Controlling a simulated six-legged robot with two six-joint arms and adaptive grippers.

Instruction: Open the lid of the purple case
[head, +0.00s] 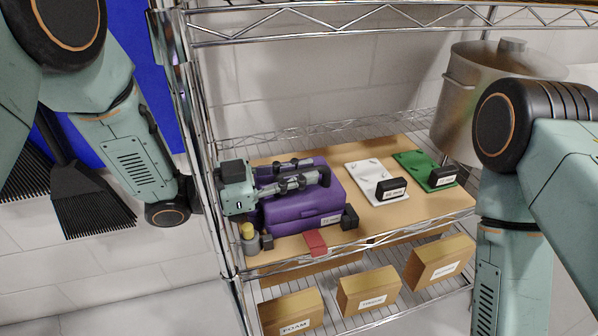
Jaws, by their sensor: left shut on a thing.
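The purple case (303,207) lies on the wooden board of the middle shelf, with a label on its front and a dark block at its front right corner. My left gripper (316,172) reaches in from the left across the top of the case. Its two fingers point right and are shut on the case near its upper part. The fingers hide much of the top, so I cannot tell how far the lid stands open. My right arm comes in at the right, but its gripper is out of view.
A white plate (368,178) and a green plate (421,163) with dark labelled blocks lie right of the case. A red block (315,242) sits at the board's front edge. A metal pot (465,95) stands back right. A chrome post (200,150) stands left. Cardboard boxes (370,290) are below.

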